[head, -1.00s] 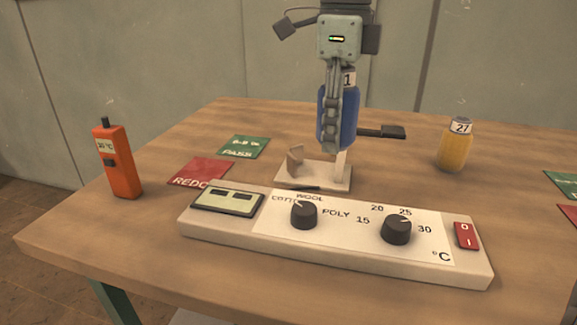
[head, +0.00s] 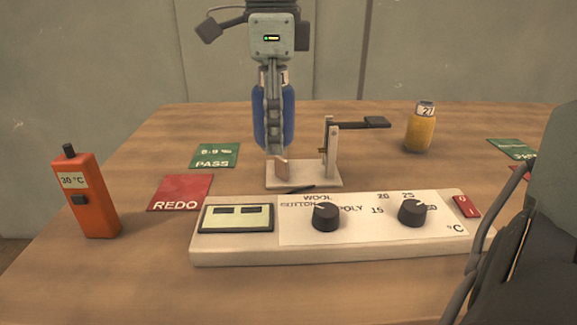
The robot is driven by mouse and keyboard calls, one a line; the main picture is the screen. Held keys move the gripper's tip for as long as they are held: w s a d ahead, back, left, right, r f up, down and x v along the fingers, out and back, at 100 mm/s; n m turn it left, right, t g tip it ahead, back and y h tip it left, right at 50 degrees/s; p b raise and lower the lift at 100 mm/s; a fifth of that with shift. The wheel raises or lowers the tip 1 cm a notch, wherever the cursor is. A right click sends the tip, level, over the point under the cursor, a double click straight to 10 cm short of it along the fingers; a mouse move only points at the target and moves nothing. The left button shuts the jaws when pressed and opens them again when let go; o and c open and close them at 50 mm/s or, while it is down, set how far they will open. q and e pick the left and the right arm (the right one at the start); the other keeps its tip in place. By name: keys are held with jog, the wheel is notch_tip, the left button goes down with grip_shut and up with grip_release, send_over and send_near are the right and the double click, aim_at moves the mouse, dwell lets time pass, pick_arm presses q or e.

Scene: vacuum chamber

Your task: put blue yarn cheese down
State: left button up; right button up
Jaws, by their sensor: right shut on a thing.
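The blue yarn cheese (head: 288,118) is a blue cylinder with a white label at its top, partly hidden by a finger. My right gripper (head: 274,142) points down and is shut on it, holding it upright. The cheese shows above the left part of a small white stand (head: 315,177), which has an upright post and a dark lever. The cheese's lower end appears clear of the base, though the fingertips overlap it in view. My left gripper is not in view.
A white control box (head: 330,247) with two knobs and a red switch lies in front. An orange meter (head: 86,195) stands left, near a red REDO card (head: 180,192) and green PASS card (head: 214,155). A yellow cheese (head: 420,132) stands right. A dark part of mine covers the lower right.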

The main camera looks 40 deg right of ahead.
jog(key=p, duration=0.1)
send_over(297, 171)
notch_tip(297, 171, down, 7)
jog(key=shift+a+r, duration=0.1)
jog(key=shift+r, duration=0.1)
jog(key=shift+f, duration=0.1)
notch_tip(297, 171, down, 4)
jog(key=shift+r+p, duration=0.1)
jog(key=shift+p, duration=0.2)
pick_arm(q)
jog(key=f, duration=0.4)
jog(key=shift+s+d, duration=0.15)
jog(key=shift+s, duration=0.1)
pick_arm(e)
jog(key=shift+f, duration=0.2)
jog(key=o, duration=1.2)
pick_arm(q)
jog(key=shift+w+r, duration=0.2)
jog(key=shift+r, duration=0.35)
